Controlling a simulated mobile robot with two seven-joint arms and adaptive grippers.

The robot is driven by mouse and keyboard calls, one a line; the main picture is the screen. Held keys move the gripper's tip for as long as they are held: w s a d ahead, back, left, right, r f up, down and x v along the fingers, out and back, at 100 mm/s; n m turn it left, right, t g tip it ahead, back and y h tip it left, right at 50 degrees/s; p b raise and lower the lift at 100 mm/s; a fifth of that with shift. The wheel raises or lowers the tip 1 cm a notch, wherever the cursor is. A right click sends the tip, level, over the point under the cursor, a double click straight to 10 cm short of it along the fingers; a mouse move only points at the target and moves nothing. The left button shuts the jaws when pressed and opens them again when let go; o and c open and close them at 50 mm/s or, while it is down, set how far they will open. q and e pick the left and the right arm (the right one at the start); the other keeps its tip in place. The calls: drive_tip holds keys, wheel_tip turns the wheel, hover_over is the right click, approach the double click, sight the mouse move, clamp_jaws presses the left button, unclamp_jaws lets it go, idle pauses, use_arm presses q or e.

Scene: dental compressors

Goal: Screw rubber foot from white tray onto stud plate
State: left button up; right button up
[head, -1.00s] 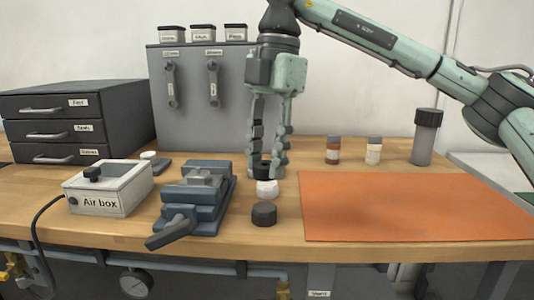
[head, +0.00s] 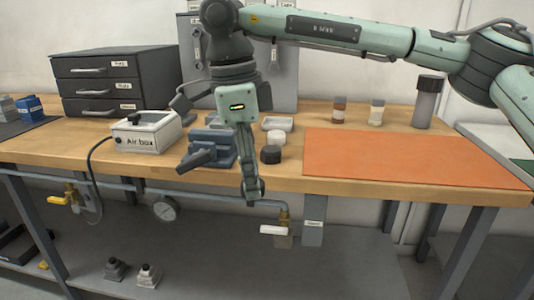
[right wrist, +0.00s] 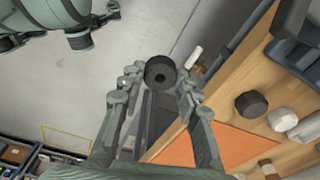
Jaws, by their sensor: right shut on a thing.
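My right gripper (head: 250,192) points down in front of the bench's front edge. In the right wrist view it (right wrist: 153,92) is shut on a black round rubber foot (right wrist: 160,71) with a hole in its middle. The foot is not clear behind the fingers in the head view. The small white tray (head: 278,123) stands on the bench right of the blue-grey vise (head: 212,143); it shows in part at the right wrist view's right edge (right wrist: 306,128). I cannot make out the stud plate. My left gripper is not in view.
A black knob-like cylinder (head: 271,154) and a white one (head: 275,138) stand near the vise. The Air box (head: 146,137) is left. The orange mat (head: 400,155) is bare. Pipes with a gauge (head: 165,209) and a white-handled valve (head: 277,230) run below the bench edge.

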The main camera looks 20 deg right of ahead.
drive_tip(key=s+a+f+n+t, duration=0.1)
drive_tip(key=a+f+n+t, duration=0.1)
drive_tip(key=n, duration=1.5)
wheel_tip(320, 180, down, 2)
drive_tip(key=shift+s+a+f+y, duration=0.3)
drive_tip(key=shift+a+y, duration=0.1)
drive_tip(key=shift+a, duration=0.5)
drive_tip(key=shift+r, duration=0.1)
